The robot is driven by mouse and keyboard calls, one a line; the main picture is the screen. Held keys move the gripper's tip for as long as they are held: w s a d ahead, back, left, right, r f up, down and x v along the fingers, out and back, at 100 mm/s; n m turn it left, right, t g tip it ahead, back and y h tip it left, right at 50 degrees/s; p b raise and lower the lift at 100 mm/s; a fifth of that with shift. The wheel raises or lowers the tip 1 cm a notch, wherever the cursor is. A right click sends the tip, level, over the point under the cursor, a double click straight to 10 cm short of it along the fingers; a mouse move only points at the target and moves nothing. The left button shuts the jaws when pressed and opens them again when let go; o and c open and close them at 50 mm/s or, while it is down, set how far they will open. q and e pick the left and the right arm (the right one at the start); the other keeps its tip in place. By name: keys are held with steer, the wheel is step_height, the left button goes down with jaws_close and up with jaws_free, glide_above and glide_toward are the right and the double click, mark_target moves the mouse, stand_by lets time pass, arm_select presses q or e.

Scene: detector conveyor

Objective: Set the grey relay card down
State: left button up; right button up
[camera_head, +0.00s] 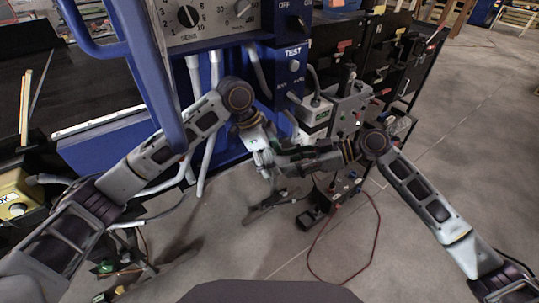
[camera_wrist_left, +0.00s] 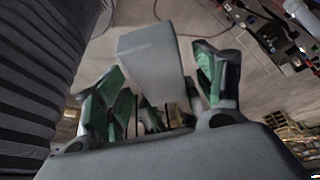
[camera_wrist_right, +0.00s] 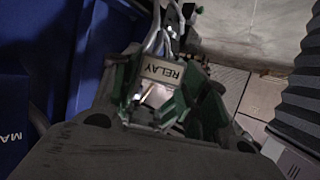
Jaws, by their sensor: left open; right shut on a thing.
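The grey relay card (camera_wrist_right: 162,71) shows in the right wrist view, with the word RELAY on a pale label, upside down. My right gripper (camera_wrist_right: 160,92) is shut on it with its green-lined fingers. In the head view my right gripper (camera_head: 285,158) reaches in from the right, near the middle, and the card is hard to make out. My left gripper (camera_wrist_left: 165,65) is open. A plain pale grey block (camera_wrist_left: 151,55) shows between its fingers; I cannot tell whether this is the card's other side. In the head view the left wrist hangs close beside the right gripper.
A blue control stand (camera_head: 295,62) marked TEST stands behind my grippers. A grey unit with cables (camera_head: 345,112) and a dark cabinet (camera_head: 385,60) stand to its right. A black conveyor belt (camera_head: 85,85) is at the left. A red cable (camera_head: 345,272) lies on open floor.

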arm_select(q)
steer(key=c, duration=1)
steer(key=shift+c, duration=0.7)
arm_select(e)
steer(key=o, duration=1.1)
steer(key=shift+v, duration=6)
steer(key=shift+w+f, duration=0.1)
steer(key=shift+f, duration=0.05)
